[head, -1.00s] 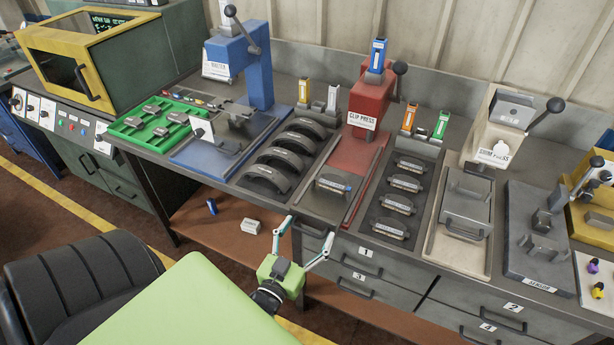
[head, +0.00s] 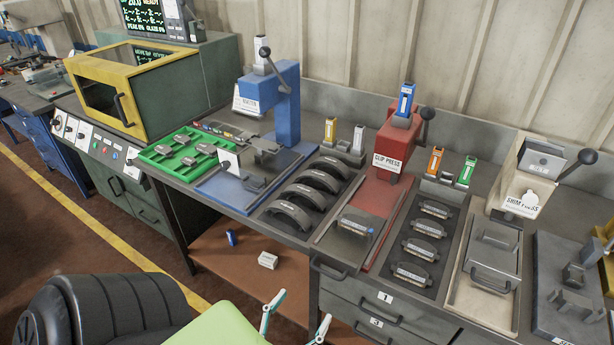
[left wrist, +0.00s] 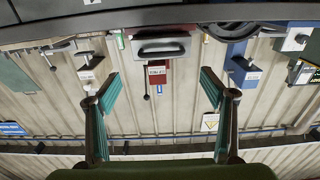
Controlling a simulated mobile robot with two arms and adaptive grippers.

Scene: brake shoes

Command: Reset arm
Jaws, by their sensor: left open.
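My left gripper (head: 304,306) is at the bottom edge of the head view, in front of the bench and below its top. Its two teal-tipped fingers are spread apart with nothing between them. In the left wrist view the open fingers (left wrist: 160,76) also show empty, with the wall and bench gear beyond, upside down. The gripper's body is cut off by the frame in the head view. My right gripper is not in view.
The bench holds a red clip press (head: 393,150), a blue press (head: 286,105), a green tray (head: 160,152) and several brake shoes.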

